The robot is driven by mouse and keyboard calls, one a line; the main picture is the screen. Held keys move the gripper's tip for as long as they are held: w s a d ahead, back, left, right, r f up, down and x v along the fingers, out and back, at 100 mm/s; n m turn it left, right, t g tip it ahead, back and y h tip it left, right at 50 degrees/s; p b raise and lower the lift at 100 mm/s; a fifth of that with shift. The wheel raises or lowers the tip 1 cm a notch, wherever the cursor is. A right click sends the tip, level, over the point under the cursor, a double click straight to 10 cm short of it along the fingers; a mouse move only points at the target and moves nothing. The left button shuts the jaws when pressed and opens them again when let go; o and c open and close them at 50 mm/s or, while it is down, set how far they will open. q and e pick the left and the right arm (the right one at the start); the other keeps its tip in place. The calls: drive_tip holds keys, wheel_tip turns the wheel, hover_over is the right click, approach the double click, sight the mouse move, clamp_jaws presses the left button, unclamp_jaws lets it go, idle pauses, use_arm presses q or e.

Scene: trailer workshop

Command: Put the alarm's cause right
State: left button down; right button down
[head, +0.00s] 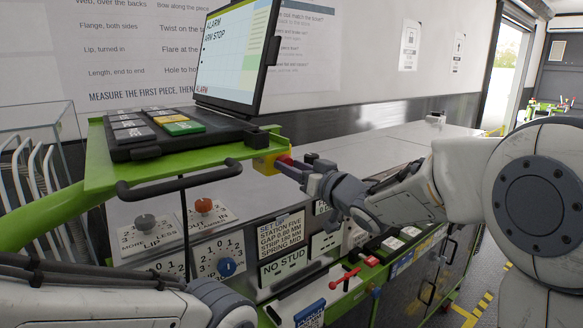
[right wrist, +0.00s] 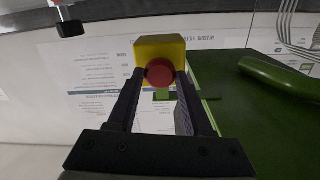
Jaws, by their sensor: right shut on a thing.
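The tilted screen (head: 228,55) at the top shows "ALARM" and "ARM STOP", with "ALARM" again in red at its bottom. A yellow box (head: 265,162) with a red round button (head: 285,159) sits at the right end of the green panel shelf. My right gripper (head: 290,166) reaches it from the right and is shut on the red button. In the right wrist view, the two fingers lie on either side of the red button (right wrist: 160,73), in front of the yellow box (right wrist: 160,48). Part of my left arm shows at the bottom left; its gripper is out of frame.
A keypad (head: 160,130) with green and yellow keys sits below the screen. Knobs (head: 203,205), a blue dial (head: 226,267), a "NO STUD" label (head: 283,268) and a red lever (head: 345,279) are on the front. The grey bench top (head: 400,140) behind looks mostly clear.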

drive_tip(key=shift+c, duration=1.4)
unclamp_jaws()
drive_tip(key=shift+d, duration=0.1)
drive_tip(key=shift+s, duration=0.1)
drive_tip(key=b+v, duration=0.2)
drive_tip(key=v, duration=0.8)
drive_tip(key=shift+s, duration=0.15)
drive_tip(key=shift+d, duration=0.1)
